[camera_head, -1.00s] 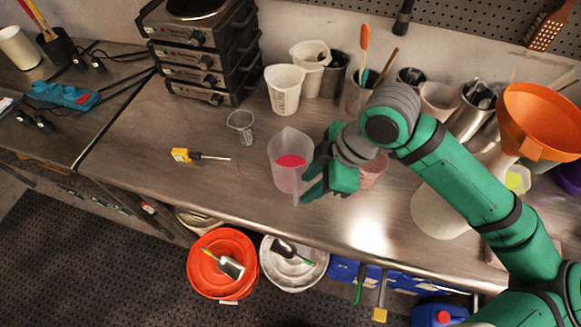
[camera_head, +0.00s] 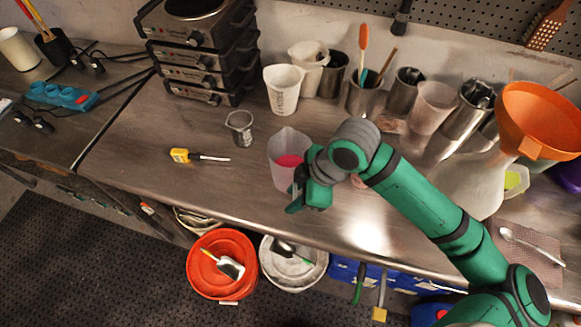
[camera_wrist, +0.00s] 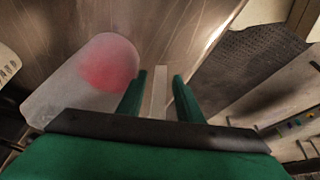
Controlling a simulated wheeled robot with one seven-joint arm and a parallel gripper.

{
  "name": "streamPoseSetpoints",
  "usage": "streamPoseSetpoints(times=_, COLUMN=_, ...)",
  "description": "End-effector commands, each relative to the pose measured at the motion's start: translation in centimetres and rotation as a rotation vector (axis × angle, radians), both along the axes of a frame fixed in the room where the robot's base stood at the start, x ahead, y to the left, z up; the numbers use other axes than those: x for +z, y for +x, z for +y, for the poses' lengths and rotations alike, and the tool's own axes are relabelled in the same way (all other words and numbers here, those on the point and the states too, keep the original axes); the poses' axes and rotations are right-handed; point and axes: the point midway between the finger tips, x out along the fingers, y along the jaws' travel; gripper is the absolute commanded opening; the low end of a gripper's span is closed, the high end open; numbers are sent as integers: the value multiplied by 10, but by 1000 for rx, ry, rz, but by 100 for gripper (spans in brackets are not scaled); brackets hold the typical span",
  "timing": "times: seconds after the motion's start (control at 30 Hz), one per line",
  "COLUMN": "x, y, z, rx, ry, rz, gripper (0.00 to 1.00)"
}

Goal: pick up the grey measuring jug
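The measuring jug (camera_head: 283,165) is a translucent greyish-white vessel with a pink patch showing inside. It stands upright on the steel bench near the front edge. In the wrist view the jug (camera_wrist: 70,85) lies left of the fingers. My gripper (camera_head: 299,193) is at the jug's front right side. In the wrist view my gripper (camera_wrist: 160,90) has its two green fingers apart, one on each side of a pale upright strip that looks like the jug's handle. Narrow gaps show beside the strip. My wrist hides part of the jug's right side in the head view.
A small clear beaker (camera_head: 240,126) and a yellow-handled tool (camera_head: 182,155) are to the left. White jugs (camera_head: 283,92), metal cups and an orange funnel (camera_head: 540,112) stand behind and right. An orange bucket (camera_head: 200,285) is on the floor below the bench edge.

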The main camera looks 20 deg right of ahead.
Motion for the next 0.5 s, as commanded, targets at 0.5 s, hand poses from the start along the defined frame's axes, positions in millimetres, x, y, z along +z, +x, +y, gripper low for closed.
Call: streamPoseSetpoints(times=0.5, x=0, y=0, z=0, rx=0, ry=0, rz=0, gripper=0)
